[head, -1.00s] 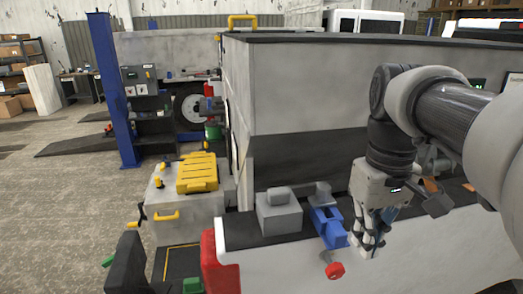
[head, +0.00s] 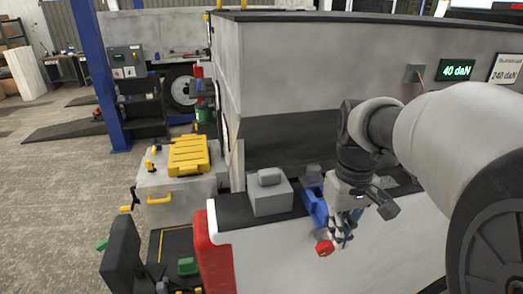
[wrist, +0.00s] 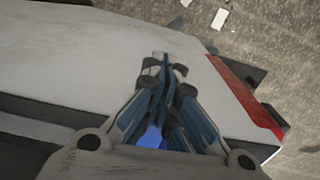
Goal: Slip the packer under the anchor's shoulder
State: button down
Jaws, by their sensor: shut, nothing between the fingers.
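My gripper (head: 341,238) is shut and empty, pointing down at the front edge of the bench, beside the red knob (head: 325,248). In the wrist view its fingertips (wrist: 163,68) are together over the pale bench front. A blue fixture (head: 314,205) lies just left of the gripper; a bit of blue also shows between the finger bases in the wrist view (wrist: 152,138). A small grey block (head: 313,174) is behind the blue fixture. I cannot tell which part is the anchor, and no packer can be made out; my gripper and arm cover part of this area.
A larger grey stepped block (head: 268,195) stands on the dark bench top, left of the blue fixture. A red end piece (head: 213,250) closes the bench's left end. A wall display (head: 457,69) reads 40 daN beside a 240 daN sign (head: 507,69). A yellow-topped cart (head: 188,157) stands left.

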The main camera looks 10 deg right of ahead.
aim_at(320, 204)
jog(key=shift+w, duration=0.15)
jog(key=shift+w+a+r+p, duration=0.15)
jog(key=shift+w+p, duration=0.45)
jog(key=shift+w, duration=0.95)
jog(key=shift+s, duration=0.15)
jog(key=shift+s, duration=0.1)
